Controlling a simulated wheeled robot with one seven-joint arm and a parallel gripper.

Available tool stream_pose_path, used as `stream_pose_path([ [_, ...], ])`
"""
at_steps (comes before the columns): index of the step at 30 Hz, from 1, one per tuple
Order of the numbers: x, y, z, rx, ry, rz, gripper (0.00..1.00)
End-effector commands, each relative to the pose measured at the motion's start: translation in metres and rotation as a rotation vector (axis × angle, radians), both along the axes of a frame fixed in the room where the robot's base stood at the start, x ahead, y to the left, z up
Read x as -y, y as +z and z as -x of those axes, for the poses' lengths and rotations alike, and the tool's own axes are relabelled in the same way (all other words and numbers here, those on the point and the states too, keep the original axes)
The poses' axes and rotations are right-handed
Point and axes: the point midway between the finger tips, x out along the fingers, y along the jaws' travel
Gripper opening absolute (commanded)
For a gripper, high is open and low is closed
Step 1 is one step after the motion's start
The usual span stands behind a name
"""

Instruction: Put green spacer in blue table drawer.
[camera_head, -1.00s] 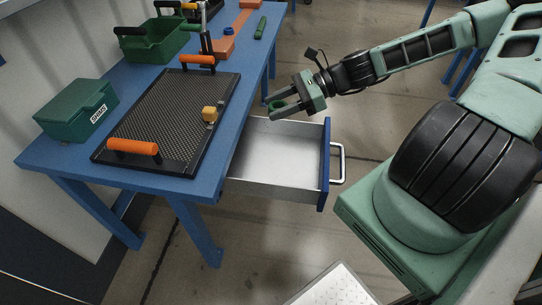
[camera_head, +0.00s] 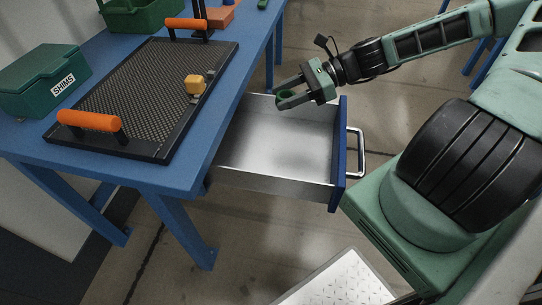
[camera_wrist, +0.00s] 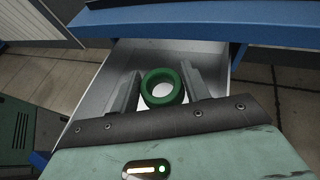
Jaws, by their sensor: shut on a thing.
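The green spacer (camera_wrist: 163,88) is a ring held between the two fingers of my gripper (camera_wrist: 160,92) in the wrist view. In the head view my gripper (camera_head: 287,99) is shut on the spacer (camera_head: 285,94), above the back part of the open drawer. The drawer (camera_head: 280,150) is pulled out of the blue table (camera_head: 185,175). Its inside is pale metal and looks empty, with a blue front and a metal handle (camera_head: 357,153). In the wrist view the drawer (camera_wrist: 110,75) lies below the gripper and spacer.
The table edge lies just left of my gripper. A metal plate (camera_head: 340,285) shows at the bottom.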

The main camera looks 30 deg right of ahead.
Motion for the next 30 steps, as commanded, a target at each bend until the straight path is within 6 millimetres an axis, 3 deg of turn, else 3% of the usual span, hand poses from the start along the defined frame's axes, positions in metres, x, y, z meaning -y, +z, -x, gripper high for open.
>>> stream_pose_path([
  [1, 0.000, -0.021, 0.000, 0.000, 0.000, -0.001, 0.24],
  [10, -0.006, -0.042, -0.002, 0.001, 0.001, -0.002, 0.24],
  [21, -0.077, -0.083, -0.030, 0.001, 0.005, -0.003, 0.24],
  [30, -0.102, -0.094, -0.042, 0.000, 0.000, -0.001, 0.24],
])
